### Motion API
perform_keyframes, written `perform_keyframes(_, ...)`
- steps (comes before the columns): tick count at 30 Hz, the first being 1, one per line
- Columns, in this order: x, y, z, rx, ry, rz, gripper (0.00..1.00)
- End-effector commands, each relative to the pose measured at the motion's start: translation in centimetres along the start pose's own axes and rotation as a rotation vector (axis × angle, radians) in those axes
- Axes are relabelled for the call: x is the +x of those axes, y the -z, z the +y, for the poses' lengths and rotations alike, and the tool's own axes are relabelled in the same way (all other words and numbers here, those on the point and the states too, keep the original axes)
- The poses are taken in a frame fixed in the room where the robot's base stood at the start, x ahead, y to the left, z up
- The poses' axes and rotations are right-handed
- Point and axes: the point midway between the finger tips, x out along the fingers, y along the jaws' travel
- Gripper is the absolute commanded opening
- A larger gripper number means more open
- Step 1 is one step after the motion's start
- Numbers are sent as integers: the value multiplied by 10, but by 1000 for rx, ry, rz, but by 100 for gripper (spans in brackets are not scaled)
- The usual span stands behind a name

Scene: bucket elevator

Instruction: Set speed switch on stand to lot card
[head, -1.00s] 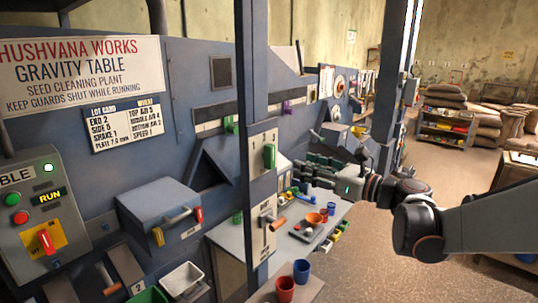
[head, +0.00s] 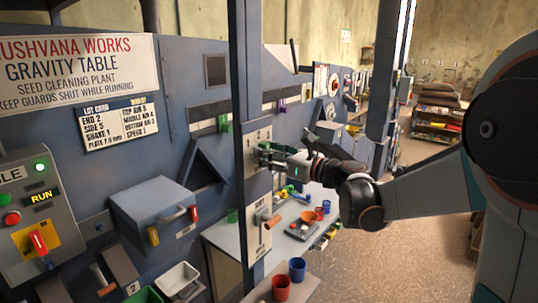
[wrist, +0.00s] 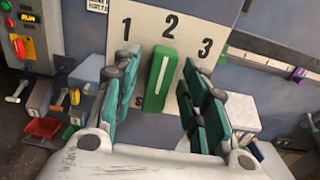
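The speed switch is a green knob (wrist: 160,82) with a white line, on a pale plate (wrist: 215,30) marked 1, 2 and 3. The line points at 2. In the head view the plate (head: 250,140) is on the blue stand post, and my gripper largely hides the knob. My gripper (wrist: 161,66) is open, with one green-padded finger left of the knob and one right of it. A gap shows on both sides, so it is not gripping the knob. The lot card (head: 118,122) on the blue machine wall appears to read speed 1.
Below the switch, the post carries a second plate with an orange-handled lever (head: 270,224). A red cup (head: 280,288) and a blue cup (head: 297,268) stand on a ledge near the post. A control box with a RUN label (head: 41,198) is at far left.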

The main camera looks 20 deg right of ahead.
Motion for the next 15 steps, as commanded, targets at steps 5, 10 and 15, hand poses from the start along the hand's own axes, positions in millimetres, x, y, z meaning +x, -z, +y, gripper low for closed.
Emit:
perform_keyframes(5,0,0,0,0,0,0,13)
perform_keyframes(10,0,0,0,0,0,0,0)
perform_keyframes(15,0,0,0,-10,0,0,0)
